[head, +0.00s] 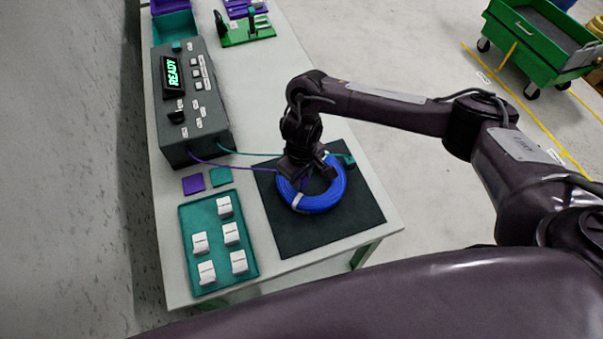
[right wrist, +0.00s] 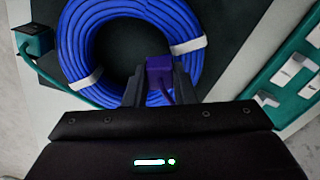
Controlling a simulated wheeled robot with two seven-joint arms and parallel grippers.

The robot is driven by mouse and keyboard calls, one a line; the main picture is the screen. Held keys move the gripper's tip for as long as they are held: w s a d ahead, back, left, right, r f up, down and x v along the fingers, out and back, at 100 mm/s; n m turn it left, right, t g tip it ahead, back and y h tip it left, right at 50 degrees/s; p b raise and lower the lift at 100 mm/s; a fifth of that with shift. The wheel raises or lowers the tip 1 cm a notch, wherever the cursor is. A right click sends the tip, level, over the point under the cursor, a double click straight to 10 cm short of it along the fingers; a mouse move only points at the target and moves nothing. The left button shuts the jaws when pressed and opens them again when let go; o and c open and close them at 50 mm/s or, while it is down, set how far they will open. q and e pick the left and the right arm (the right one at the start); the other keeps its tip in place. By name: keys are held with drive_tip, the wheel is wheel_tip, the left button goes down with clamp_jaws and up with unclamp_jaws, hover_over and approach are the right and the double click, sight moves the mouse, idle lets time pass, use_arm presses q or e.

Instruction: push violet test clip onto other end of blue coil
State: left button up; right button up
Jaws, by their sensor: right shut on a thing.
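The blue coil (head: 325,203) lies on a dark mat, bound with white bands; it also fills the upper right wrist view (right wrist: 78,30). My right gripper (right wrist: 159,82) is shut on the violet test clip (right wrist: 160,70), over the coil's near inner edge in that view. I cannot tell whether the clip touches a coil end. In the head view the gripper hides the clip, and a violet lead (head: 222,165) runs to it. A teal clip (right wrist: 34,40) sits just outside the coil, on a teal lead; it also shows in the head view (head: 349,160). My left gripper is out of view.
A dark tester (head: 205,120) with a lit READY display stands left of the mat (head: 300,242). A teal tray (head: 219,268) with several white blocks is at the near left. Violet and teal squares lie behind it. A green cart (head: 535,45) stands on the floor.

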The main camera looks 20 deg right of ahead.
drive_tip(key=shift+p, duration=0.35)
idle(0.3)
drive_tip(key=shift+f+p, duration=0.75)
idle(1.4)
drive_tip(key=shift+r+p, duration=0.2)
drive_tip(key=shift+p, duration=0.1)
drive_tip(key=shift+r+p, duration=0.35)
drive_tip(key=shift+p, duration=0.15)
drive_tip(key=shift+r+p, duration=0.15)
drive_tip(key=shift+p, duration=0.15)
drive_tip(key=shift+r+p, duration=0.1)
drive_tip(key=shift+p, duration=0.2)
drive_tip(key=shift+p, duration=0.35)
idle(0.5)
drive_tip(key=shift+f+p, duration=0.5)
drive_tip(key=shift+f, duration=0.25)
idle(1.0)
